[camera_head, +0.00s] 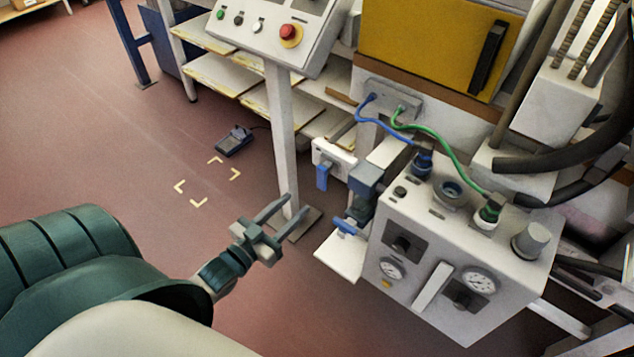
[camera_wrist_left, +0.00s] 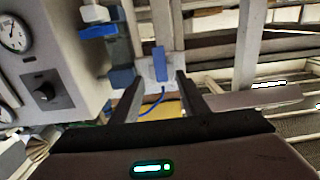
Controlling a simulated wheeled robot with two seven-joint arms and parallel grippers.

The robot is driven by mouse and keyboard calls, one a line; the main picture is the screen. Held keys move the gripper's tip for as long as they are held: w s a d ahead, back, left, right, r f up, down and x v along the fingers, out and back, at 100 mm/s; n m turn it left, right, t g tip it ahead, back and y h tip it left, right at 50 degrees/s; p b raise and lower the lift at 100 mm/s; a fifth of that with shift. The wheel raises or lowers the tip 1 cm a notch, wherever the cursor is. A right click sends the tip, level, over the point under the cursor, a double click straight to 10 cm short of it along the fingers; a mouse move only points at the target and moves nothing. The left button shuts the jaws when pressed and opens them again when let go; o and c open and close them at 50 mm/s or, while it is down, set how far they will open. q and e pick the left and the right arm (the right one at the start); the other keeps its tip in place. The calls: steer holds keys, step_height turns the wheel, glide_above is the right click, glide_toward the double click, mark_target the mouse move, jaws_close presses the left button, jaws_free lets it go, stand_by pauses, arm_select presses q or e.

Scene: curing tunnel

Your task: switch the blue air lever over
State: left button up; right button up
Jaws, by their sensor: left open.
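A blue lever (camera_head: 322,177) hangs down from a small white block (camera_head: 334,156) left of the grey control box. The lever also shows in the left wrist view (camera_wrist_left: 158,62), between and beyond my fingertips. A second blue handle (camera_head: 345,227) is on the dark fitting at the box's left side, and it shows in the left wrist view (camera_wrist_left: 98,31). I cannot tell which of the two is the air lever. My left gripper (camera_head: 297,204) is open and empty, left of both and apart from them. My right gripper is not in view.
The control box (camera_head: 473,250) with gauges stands right of my left gripper. Blue and green hoses (camera_head: 440,143) run above it. A post (camera_head: 281,135) carries a button panel (camera_head: 270,33) behind the gripper. A pedal (camera_head: 234,141) lies on the floor; floor to the left is clear.

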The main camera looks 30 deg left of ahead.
mark_target(320, 180)
arm_select(q)
steer(key=w, duration=1)
steer(key=shift+w+d+p, duration=0.3)
steer(key=shift+d+p, duration=0.05)
steer(key=shift+d, duration=0.05)
jaws_close()
